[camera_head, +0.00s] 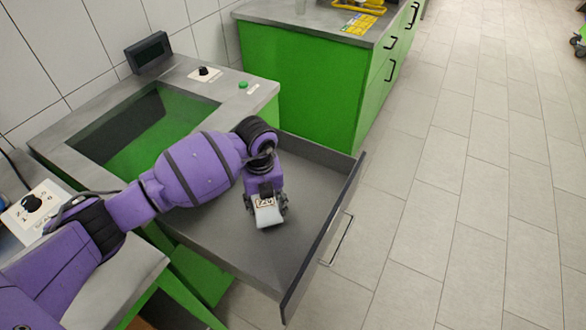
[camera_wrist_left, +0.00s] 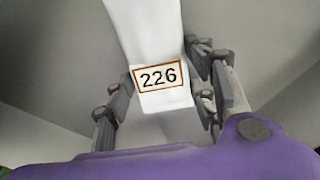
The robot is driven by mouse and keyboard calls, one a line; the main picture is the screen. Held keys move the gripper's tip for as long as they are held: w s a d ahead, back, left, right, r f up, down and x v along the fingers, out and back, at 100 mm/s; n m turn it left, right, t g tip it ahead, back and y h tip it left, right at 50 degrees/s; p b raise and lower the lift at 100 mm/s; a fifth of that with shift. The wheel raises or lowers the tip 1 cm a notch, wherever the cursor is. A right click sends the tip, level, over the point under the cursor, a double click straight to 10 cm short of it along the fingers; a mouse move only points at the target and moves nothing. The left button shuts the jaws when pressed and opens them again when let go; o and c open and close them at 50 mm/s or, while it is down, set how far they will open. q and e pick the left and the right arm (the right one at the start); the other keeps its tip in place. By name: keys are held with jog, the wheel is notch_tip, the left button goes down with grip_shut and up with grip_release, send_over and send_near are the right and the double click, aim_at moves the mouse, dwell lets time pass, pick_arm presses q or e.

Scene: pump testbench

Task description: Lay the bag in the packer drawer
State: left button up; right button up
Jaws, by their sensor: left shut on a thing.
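The bag (camera_head: 267,214) is small and white with a numbered label. In the left wrist view the bag (camera_wrist_left: 150,45) shows the label "226" and sits between the fingers. My left gripper (camera_head: 266,206) is shut on the bag, pointing down over the inside of the packer drawer. The packer drawer (camera_head: 235,245) is pulled open, grey inside, with a dark front panel and a bar handle. I cannot tell whether the bag touches the drawer floor. My right gripper is in neither view.
The packer (camera_head: 185,75) has a green-lined recess (camera_head: 150,130), a small screen (camera_head: 148,52), a knob and a green button (camera_head: 243,85). A green cabinet (camera_head: 300,80) stands behind the drawer.

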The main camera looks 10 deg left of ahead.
aim_at(265, 205)
pick_arm(q)
jog(key=shift+f, duration=0.2)
jog(key=o, duration=1.3)
jog(key=shift+r, duration=0.15)
notch_tip(265, 205, up, 12)
jog(key=shift+r+p, duration=0.1)
jog(key=shift+p, duration=0.25)
